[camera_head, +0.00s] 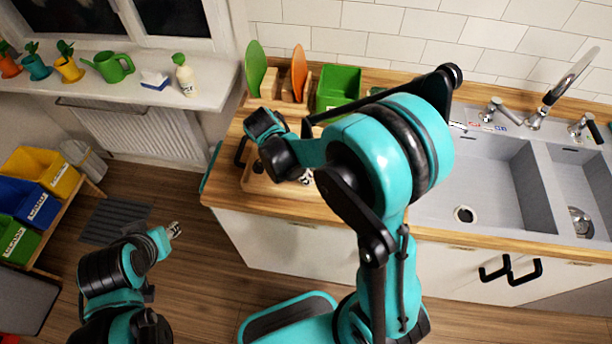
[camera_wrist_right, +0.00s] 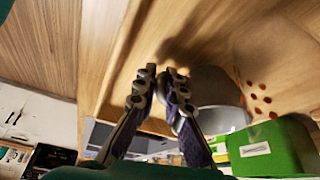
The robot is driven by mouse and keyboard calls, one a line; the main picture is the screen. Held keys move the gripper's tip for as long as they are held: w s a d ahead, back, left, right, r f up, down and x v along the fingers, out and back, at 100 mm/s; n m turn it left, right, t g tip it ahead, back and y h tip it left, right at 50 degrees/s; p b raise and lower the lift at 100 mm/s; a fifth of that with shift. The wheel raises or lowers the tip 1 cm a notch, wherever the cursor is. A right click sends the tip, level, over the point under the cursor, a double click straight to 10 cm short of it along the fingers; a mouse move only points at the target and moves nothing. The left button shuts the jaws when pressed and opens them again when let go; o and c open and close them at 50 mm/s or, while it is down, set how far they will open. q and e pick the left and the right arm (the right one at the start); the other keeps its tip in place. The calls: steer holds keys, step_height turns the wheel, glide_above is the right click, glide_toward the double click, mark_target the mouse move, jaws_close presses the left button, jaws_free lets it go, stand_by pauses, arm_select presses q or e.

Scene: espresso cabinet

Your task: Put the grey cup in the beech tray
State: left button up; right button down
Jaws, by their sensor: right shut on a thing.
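The beech tray (camera_head: 254,186) lies at the left end of the wooden counter, partly hidden by my right arm. The grey cup (camera_wrist_right: 212,88) shows in the right wrist view, beside and partly behind one finger. My right gripper (camera_wrist_right: 158,82) is shut on the cup, over pale wood. The grip point on the cup is hard to make out. In the head view the cup is hidden or too small to tell, and the right arm's wrist is over the tray area. My left gripper (camera_head: 174,229) hangs low over the floor, away from the counter; its jaws are too small to read.
A green bin (camera_head: 338,87) stands behind the tray, with a green board (camera_head: 256,68) and an orange board (camera_head: 299,72) upright beside it. The sink (camera_head: 470,185) is to the right. The counter's left edge drops to the floor. Red spots (camera_wrist_right: 259,97) show near the cup.

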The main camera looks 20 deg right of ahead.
steer(key=c, duration=1.6)
jaws_free()
steer(key=shift+r, duration=0.25)
steer(key=p+v, duration=0.3)
steer(key=v, duration=0.8)
steer(key=s+d+r+n+t+y, duration=0.1)
steer(key=s+n+t, duration=0.1)
steer(key=n, duration=0.5)
steer(key=s+d+r+n+t+y, duration=0.1)
steer(key=s+r+n+t+y, duration=0.1)
steer(key=n, duration=0.5)
steer(key=s+d+r+n+t+y, duration=0.1)
steer(key=s+n+t, duration=0.3)
steer(key=s+n, duration=0.2)
steer(key=shift+r+n, duration=0.3)
steer(key=shift+n, duration=0.1)
